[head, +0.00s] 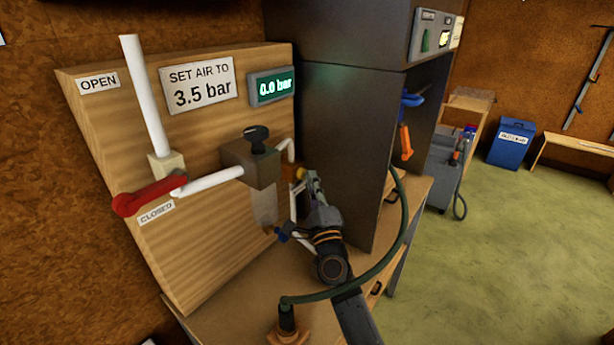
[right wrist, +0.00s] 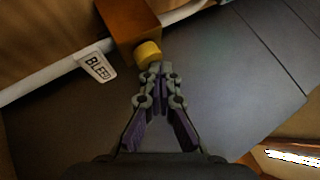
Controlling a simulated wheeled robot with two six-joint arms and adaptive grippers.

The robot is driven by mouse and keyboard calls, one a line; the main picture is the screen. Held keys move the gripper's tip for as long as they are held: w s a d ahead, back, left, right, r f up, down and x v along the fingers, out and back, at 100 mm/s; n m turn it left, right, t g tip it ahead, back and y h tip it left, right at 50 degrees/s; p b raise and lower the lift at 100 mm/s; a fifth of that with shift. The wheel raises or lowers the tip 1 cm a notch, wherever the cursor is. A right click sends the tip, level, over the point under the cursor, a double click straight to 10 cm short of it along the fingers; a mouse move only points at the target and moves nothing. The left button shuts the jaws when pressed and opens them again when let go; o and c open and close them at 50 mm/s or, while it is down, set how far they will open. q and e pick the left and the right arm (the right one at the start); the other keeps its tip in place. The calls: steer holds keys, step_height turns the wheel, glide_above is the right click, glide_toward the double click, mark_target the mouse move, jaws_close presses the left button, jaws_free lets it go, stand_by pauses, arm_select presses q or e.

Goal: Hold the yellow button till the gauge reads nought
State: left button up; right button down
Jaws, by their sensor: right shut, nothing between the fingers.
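The yellow button (right wrist: 148,54) sticks out of a brown block (right wrist: 127,22), beside a tag reading BLEED. It also shows small in the head view (head: 300,173), partly hidden by my gripper. My right gripper (right wrist: 155,68) is shut and empty, its fingertips at the button's edge; I cannot tell whether they touch it. The right gripper shows in the head view (head: 312,183), in front of the panel's right edge. The gauge (head: 272,86) has a green display reading 0.0 bar. My left gripper is out of view.
The wooden panel (head: 105,130) carries a sign (head: 200,85) reading SET AIR TO 3.5 bar. A red lever (head: 150,196) points towards CLOSED. A black knob (head: 257,137) tops the regulator. A dark cabinet (head: 345,130) stands right of the panel, and a green hose (head: 385,250) curves across the bench.

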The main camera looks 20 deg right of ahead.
stand_by(0.7)
steer(key=shift+s+d, duration=0.45)
steer(key=shift+s, duration=0.4)
steer(key=shift+p, duration=0.3)
steer(key=s+d, duration=0.1)
steer(key=s+p, duration=0.1)
steer(key=s+d, duration=0.1)
steer(key=s, duration=0.1)
steer(key=shift+s+d, duration=0.1)
steer(key=shift+d, duration=0.2)
steer(key=shift+f, duration=0.1)
